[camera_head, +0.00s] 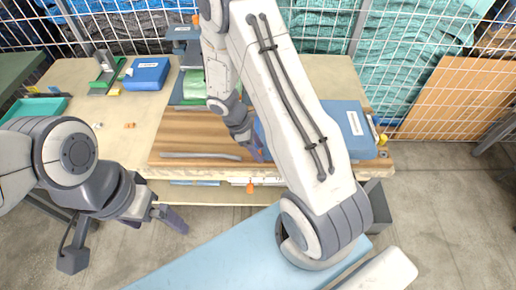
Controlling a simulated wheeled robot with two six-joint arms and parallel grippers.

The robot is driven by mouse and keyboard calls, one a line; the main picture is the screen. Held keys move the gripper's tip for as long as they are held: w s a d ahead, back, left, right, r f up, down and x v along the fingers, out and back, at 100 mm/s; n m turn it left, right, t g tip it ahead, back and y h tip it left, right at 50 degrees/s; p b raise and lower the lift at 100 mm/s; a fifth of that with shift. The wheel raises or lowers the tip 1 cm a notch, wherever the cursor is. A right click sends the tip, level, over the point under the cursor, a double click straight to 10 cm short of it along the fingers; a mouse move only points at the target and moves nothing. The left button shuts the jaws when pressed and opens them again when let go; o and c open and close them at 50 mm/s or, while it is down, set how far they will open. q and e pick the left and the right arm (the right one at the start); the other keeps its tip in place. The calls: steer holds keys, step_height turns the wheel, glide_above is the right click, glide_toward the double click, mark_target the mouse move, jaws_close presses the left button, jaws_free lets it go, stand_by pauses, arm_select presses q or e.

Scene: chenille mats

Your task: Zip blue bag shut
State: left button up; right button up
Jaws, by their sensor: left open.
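A blue bag (352,128) with a white label lies at the right end of the table. My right arm crosses in front of it and hides much of it. A strip of blue also shows at the arm's left edge. My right gripper (260,150) points down at that left edge, over the wooden board. Its fingers are small and partly hidden, so I cannot tell whether they are open or touch the bag. The zipper cannot be made out. My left gripper (167,215) is open and empty, in front of the table's front edge and away from the bag.
A wooden board (190,142) with a grey strip (200,156) lies mid-table. A second labelled blue item (148,74) and a teal tray (36,108) are at the left. A grey machine with green cloth (193,86) stands behind the board. A wire mesh fence backs the table.

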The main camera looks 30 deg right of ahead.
steer(key=v, duration=1)
steer(key=shift+r+b, duration=0.15)
steer(key=shift+b, duration=0.15)
steer(key=s+a+r+m+t+y, duration=0.1)
steer(key=s+a+r+m+y, duration=0.1)
steer(key=s+a+r, duration=0.3)
steer(key=s+a+r+m+t+y, duration=0.1)
steer(key=s+a+r, duration=0.5)
steer(key=s+a, duration=0.7)
steer(key=shift+s+r+m+y, duration=0.15)
steer(key=shift+s+m+y, duration=0.55)
steer(key=shift+y, duration=0.3)
steer(key=shift+d, duration=0.1)
